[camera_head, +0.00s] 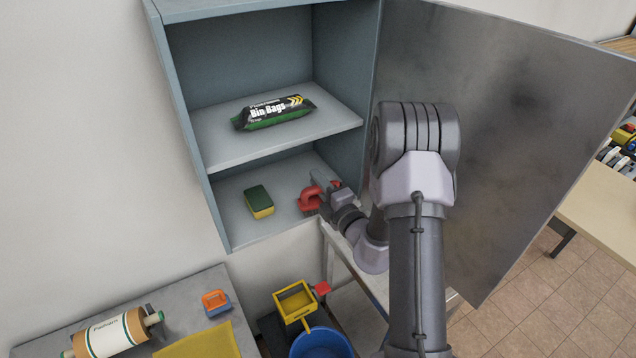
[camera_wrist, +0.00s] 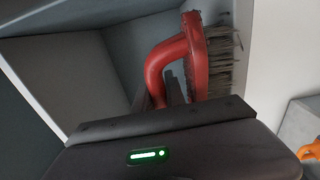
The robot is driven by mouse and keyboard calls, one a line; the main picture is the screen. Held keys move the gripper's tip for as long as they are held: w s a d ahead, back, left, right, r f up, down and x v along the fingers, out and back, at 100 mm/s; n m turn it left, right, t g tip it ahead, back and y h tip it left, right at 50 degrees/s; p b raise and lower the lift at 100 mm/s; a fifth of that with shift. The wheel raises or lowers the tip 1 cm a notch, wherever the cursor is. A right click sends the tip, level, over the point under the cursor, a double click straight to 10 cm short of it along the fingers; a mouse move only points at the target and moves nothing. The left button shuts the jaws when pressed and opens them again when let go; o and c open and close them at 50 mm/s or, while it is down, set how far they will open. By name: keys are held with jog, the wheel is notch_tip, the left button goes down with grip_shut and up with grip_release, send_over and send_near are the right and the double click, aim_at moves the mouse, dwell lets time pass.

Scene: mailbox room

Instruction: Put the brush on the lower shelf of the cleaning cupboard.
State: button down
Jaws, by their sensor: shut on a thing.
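The red brush (camera_head: 309,198) is at the right side of the lower shelf (camera_head: 240,226) of the blue-grey cleaning cupboard (camera_head: 184,120). My gripper (camera_head: 325,196) is shut on the brush at the shelf's front right. In the wrist view the brush (camera_wrist: 196,55) shows its red curved handle and grey bristles, which point right toward a pale edge. I cannot tell whether the brush touches the shelf. The fingertips are mostly hidden behind the gripper body and the handle.
A green and yellow sponge (camera_head: 259,202) lies on the lower shelf, left of the brush. Bin bags (camera_head: 273,112) lie on the upper shelf (camera_head: 215,140). The open cupboard door (camera_head: 530,130) stands right of my arm.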

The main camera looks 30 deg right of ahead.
jog(key=c, duration=1.4)
grip_release()
jog(key=shift+f, duration=0.1)
